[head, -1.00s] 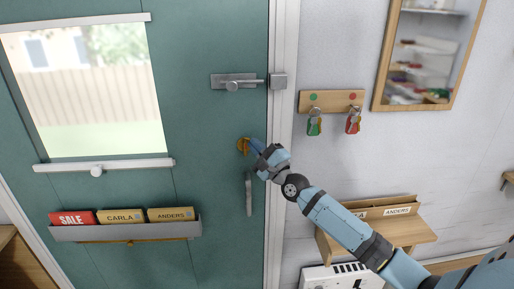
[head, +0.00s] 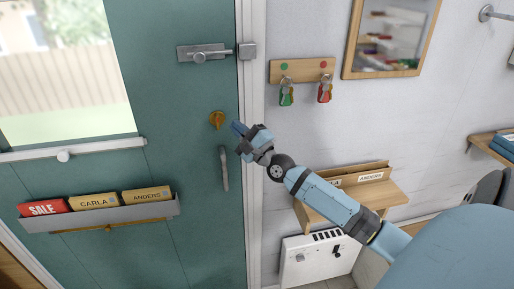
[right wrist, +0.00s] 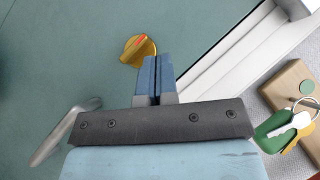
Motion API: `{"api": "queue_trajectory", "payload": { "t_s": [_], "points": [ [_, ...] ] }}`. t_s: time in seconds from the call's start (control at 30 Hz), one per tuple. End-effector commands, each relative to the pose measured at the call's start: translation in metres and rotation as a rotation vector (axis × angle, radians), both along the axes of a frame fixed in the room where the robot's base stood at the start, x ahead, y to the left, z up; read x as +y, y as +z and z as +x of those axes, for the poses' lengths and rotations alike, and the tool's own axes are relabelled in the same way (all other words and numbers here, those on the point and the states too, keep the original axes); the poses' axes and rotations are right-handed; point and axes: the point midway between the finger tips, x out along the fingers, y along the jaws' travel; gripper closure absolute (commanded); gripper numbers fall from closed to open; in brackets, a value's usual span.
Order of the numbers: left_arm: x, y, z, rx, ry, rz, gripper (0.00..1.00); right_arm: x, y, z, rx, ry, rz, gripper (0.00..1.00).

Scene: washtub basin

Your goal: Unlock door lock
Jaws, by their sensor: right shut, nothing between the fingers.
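The door lock is a yellow round knob (head: 217,119) on the green door (head: 180,150), above the grey door handle (head: 224,168). In the right wrist view the knob (right wrist: 138,50) shows a red mark on its grip. My right gripper (head: 236,128) is shut and empty, just right of and slightly below the knob, apart from it in the head view. In the right wrist view its blue fingertips (right wrist: 155,62) are together beside the knob's lower right. A sliding bolt (head: 205,53) sits higher on the door. My left gripper is not in view.
A key rack (head: 303,70) with green and red key sets hangs right of the door frame (head: 253,150). A wooden shelf (head: 345,205) is below it. A file rack (head: 100,213) is on the door's lower left. A mirror (head: 392,38) hangs upper right.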

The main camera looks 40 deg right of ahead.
Motion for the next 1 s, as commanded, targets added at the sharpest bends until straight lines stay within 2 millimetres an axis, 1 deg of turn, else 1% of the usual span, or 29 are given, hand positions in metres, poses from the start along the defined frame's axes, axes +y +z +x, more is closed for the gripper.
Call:
{"api": "queue_trajectory", "payload": {
  "t_s": [0.03, 0.2, 0.3, 0.43, 0.63, 1.0],
  "points": [
    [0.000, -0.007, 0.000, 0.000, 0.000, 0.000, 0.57, -0.001, -0.010, -0.011, 0.003, 0.000, -0.001, 1.00],
    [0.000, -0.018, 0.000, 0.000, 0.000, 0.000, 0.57, -0.005, -0.025, -0.045, 0.004, 0.001, -0.001, 1.00],
    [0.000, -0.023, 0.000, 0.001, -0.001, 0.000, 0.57, -0.008, -0.032, -0.061, 0.004, 0.000, -0.002, 1.00],
    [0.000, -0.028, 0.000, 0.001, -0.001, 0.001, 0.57, -0.010, -0.038, -0.077, 0.003, 0.000, -0.001, 1.00],
    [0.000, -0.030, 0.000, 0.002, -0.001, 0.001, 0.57, -0.012, -0.041, -0.088, 0.001, 0.000, 0.001, 1.00],
    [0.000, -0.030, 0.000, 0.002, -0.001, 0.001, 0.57, -0.012, -0.041, -0.089, 0.000, 0.000, 0.001, 1.00]
  ]
}}
